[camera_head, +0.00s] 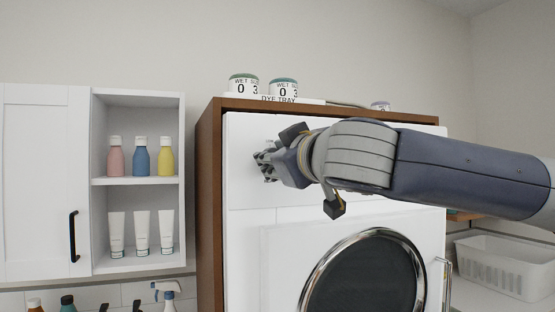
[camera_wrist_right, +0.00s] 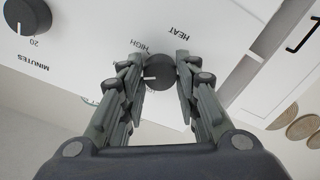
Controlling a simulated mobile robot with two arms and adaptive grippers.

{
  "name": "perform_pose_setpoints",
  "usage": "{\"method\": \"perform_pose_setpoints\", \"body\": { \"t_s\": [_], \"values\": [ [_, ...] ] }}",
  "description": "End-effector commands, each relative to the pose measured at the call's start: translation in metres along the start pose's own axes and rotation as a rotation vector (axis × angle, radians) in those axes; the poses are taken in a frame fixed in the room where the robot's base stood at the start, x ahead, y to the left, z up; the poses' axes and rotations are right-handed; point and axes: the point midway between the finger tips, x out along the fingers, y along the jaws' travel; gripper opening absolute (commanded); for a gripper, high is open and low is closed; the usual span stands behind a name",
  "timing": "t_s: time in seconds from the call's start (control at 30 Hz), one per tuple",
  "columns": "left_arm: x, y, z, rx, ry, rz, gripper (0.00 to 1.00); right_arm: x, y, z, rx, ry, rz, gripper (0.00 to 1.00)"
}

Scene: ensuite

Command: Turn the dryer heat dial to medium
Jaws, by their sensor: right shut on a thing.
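The white dryer (camera_head: 245,185) stands in a wooden surround in the head view. My right arm comes in from the right, and its right gripper (camera_head: 264,164) is at the upper left of the dryer's front panel. In the right wrist view the dark round heat dial (camera_wrist_right: 159,73) sits between the fingertips of my right gripper (camera_wrist_right: 158,76), which is shut on it. The dial's white mark points left in that picture. The labels "HEAT" and "HIGH" show beside it; other setting labels are hidden or unclear. The gripper hides the dial in the head view. My left gripper is not in view.
A second dial marked "MINUTES" (camera_wrist_right: 28,16) is on the same panel. The round dryer door (camera_head: 368,275) is below my arm. A tray marked "DYE TRAY" (camera_head: 290,100) with tubs is on top. A shelf (camera_head: 138,181) of bottles is left; a white basket (camera_head: 505,265) is right.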

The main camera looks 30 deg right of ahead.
Motion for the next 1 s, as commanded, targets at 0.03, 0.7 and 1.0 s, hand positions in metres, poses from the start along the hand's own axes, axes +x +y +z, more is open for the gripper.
{"method": "perform_pose_setpoints", "body": {
  "t_s": [0.03,0.7,1.0],
  "values": [
    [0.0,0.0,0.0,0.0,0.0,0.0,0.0,0.0,0.001,-0.002,0.0,0.004,0.003,0.06],
    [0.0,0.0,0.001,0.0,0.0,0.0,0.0,-0.013,0.001,-0.002,0.0,0.004,0.001,0.5],
    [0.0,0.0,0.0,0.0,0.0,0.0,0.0,-0.069,0.001,-0.002,-0.001,0.007,0.003,0.5]
  ]
}}
